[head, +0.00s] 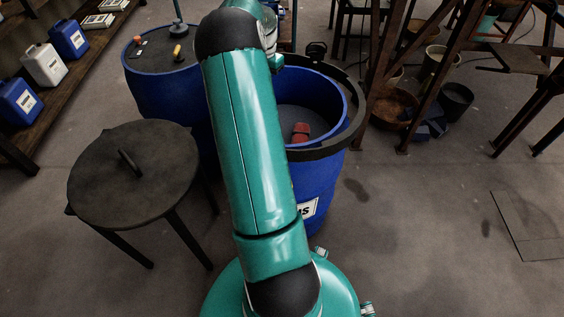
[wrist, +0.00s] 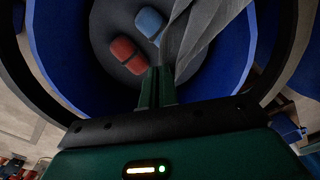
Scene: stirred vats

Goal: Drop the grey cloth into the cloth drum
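The cloth drum (head: 322,182) is a blue open-topped drum with a dark rim, just right of my arm in the head view. A partly hidden white label on it ends in "S". In the wrist view its blue wall (wrist: 62,60) surrounds a grey interior with red (wrist: 128,55) and blue (wrist: 149,22) pieces inside. My gripper (wrist: 157,72) is over the drum opening, its fingers close together. The grey cloth (wrist: 205,30) hangs from the fingertips over the drum. My arm hides the gripper and the cloth in the head view.
A dark round lid with a bar handle (head: 130,180) lies on a legged stand at left. Another blue drum (head: 160,95) stands behind, with small items on top. Jugs (head: 45,65) line a shelf at far left. Brown frames and tubs (head: 396,105) are at right. Floor at front right is clear.

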